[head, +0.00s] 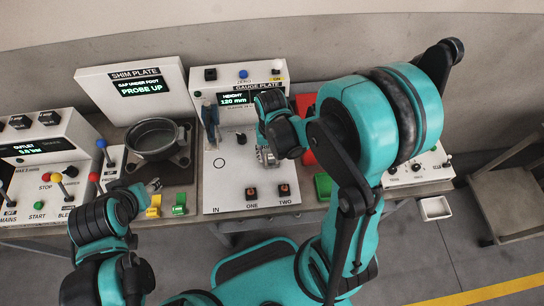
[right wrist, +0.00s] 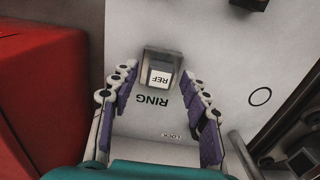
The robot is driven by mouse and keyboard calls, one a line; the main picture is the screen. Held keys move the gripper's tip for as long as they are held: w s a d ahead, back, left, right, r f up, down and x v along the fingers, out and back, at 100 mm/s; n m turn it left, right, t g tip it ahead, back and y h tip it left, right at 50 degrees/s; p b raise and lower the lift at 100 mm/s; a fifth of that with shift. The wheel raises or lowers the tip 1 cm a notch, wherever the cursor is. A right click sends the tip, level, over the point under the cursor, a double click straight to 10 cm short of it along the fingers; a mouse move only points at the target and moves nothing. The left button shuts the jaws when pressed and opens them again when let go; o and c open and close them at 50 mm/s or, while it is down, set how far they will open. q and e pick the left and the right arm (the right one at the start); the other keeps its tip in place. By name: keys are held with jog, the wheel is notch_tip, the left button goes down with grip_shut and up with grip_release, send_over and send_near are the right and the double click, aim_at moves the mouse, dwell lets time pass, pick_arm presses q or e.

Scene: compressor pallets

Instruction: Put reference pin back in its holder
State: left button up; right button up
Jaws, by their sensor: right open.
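A grey metal block with a white label reading REF (right wrist: 161,74) stands on the pale gauge plate (head: 228,175), beside the word RING in the right wrist view. I cannot tell whether this is the reference pin or its holder. My right gripper (right wrist: 160,84) is open, its two purple-padded fingers apart on either side of the block. In the head view my right gripper (head: 267,157) is over the right part of the gauge plate and hides the block. My left gripper (head: 152,186) is low at the left; its jaw state is unclear.
A red box (right wrist: 35,95) is close to the right gripper's left side in the wrist view. A dark pot (head: 155,139) stands left of the gauge plate. Yellow (head: 154,206) and green (head: 180,204) pieces lie in front of it. The plate's middle is mostly clear.

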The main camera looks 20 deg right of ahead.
aim_at(271, 156)
dwell(0.7)
grip_shut()
jog(key=shift+r, duration=0.15)
jog(key=shift+r+p, duration=2.35)
jog(key=shift+r, duration=0.5)
